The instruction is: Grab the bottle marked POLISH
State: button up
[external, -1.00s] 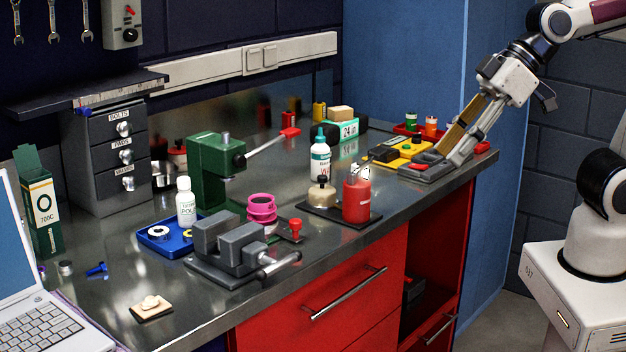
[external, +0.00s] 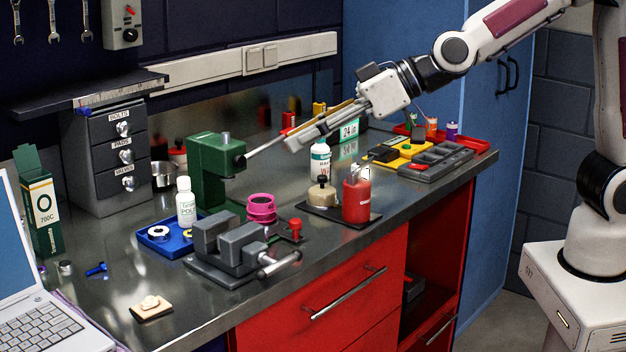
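The bottle marked POLISH (external: 186,208) is small and white with a white cap. It stands upright at the blue tray, behind the grey vise; only the start of its label word is legible. My gripper (external: 290,137) is in the air over the back of the bench, to the right of and above the bottle, well apart from it. Its two long fingers look spread, with nothing seen between them. The fingertips overlap the green press's lever in the picture.
The green press (external: 212,165) stands just behind the bottle, its lever reaching right. The grey vise (external: 228,245) is in front. A second white bottle with a teal cap (external: 320,165) and a red can (external: 356,203) stand right. The blue tray (external: 153,243) holds small rings.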

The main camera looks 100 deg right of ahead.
jog(key=w+d+f+m+t+h, duration=0.1)
jog(key=w+d+f+h, duration=0.15)
jog(key=w, duration=0.25)
jog(key=w+d+f+m+t+h, duration=0.1)
jog(key=w+d+f, duration=0.15)
jog(key=w, duration=0.25)
jog(key=m+h, duration=0.3)
jog(key=h, duration=0.2)
send_near(189, 180)
jog(key=shift+w+d+f+g, duration=0.1)
jog(key=shift+w+g, duration=0.1)
jog(key=shift+w, duration=0.3)
jog(key=shift+w+d+f+g, duration=0.1)
jog(key=shift+w+g, duration=0.1)
jog(key=shift+w, duration=0.35)
jog(key=shift+x, duration=1.25)
jog(key=shift+w, duration=0.1)
jog(key=shift+d+r+x, duration=0.15)
jog(key=shift+x, duration=1.1)
jog(key=shift+d+r+x, duration=0.1)
jog(key=shift+d+x, duration=0.05)
jog(key=shift+x, duration=1.1)
